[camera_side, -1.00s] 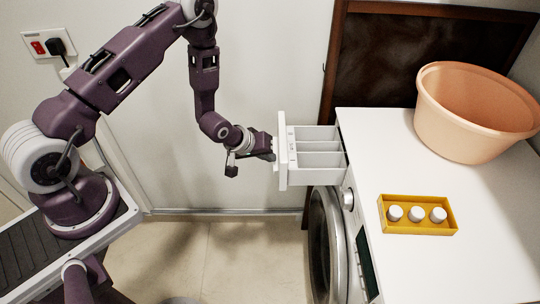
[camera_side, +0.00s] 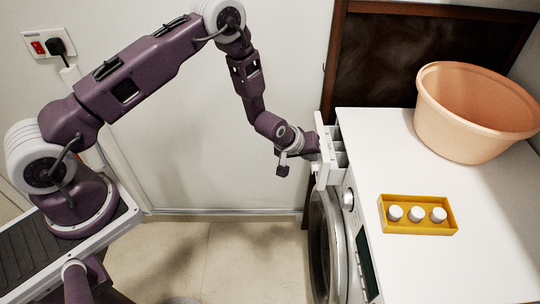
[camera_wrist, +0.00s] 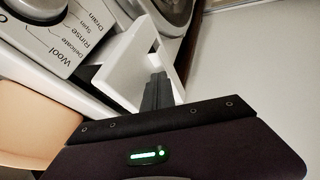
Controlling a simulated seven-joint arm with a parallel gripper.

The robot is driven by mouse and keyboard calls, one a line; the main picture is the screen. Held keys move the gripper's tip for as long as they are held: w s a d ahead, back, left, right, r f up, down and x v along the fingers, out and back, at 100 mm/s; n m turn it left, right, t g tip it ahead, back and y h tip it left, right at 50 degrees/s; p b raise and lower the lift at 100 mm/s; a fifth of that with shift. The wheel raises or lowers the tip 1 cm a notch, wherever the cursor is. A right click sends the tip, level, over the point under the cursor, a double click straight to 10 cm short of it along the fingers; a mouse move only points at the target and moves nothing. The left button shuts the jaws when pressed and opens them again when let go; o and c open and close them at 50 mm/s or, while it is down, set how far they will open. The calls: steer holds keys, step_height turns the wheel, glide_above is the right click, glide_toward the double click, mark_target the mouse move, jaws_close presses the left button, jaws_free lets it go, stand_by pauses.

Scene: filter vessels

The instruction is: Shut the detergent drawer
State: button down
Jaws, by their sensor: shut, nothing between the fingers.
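The white detergent drawer (camera_side: 326,152) stands a short way out of the washing machine's front in the side view. A small part of its compartments shows behind its front panel. My gripper (camera_side: 313,147) is shut and empty, with its fingertips at the outer face of the drawer front. In the wrist view my gripper's dark fingers (camera_wrist: 157,80) point at the white drawer front (camera_wrist: 133,62) and seem to touch it. The exact contact point is hard to make out.
The washing machine top (camera_side: 480,265) holds a peach basin (camera_side: 465,130) and a yellow tray (camera_side: 418,228) with three white-capped items. The programme dial (camera_wrist: 42,32) is close by the drawer in the wrist view. The floor in front is clear.

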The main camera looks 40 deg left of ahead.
mark_target(335, 156)
steer(key=w+d, duration=0.4)
steer(key=d, duration=0.1)
steer(key=shift+w, duration=0.4)
steer(key=shift+w+d, duration=0.2)
steer(key=s+a, duration=0.3)
steer(key=shift+s+a+r, duration=0.15)
steer(key=shift+s+r, duration=0.15)
steer(key=shift+r, duration=0.05)
steer(key=s+a+r+m, duration=0.1)
steer(key=s+r, duration=0.5)
steer(key=r, duration=0.4)
steer(key=s+a+r+m, duration=0.2)
steer(key=s+r, duration=0.3)
steer(key=r, duration=0.5)
steer(key=s+a+r+m, duration=0.1)
steer(key=s+r, duration=0.5)
steer(key=r, duration=0.4)
steer(key=s+a+r+m+g, duration=0.1)
steer(key=s+a+r+m, duration=0.1)
steer(key=s, duration=0.9)
steer(key=s+a+r+m, duration=0.1)
steer(key=s+a+r, duration=0.1)
steer(key=s, duration=0.9)
steer(key=shift+a+r+m+g+y, duration=0.3)
steer(key=shift+r+m+g+y, duration=0.1)
steer(key=shift+r, duration=0.2)
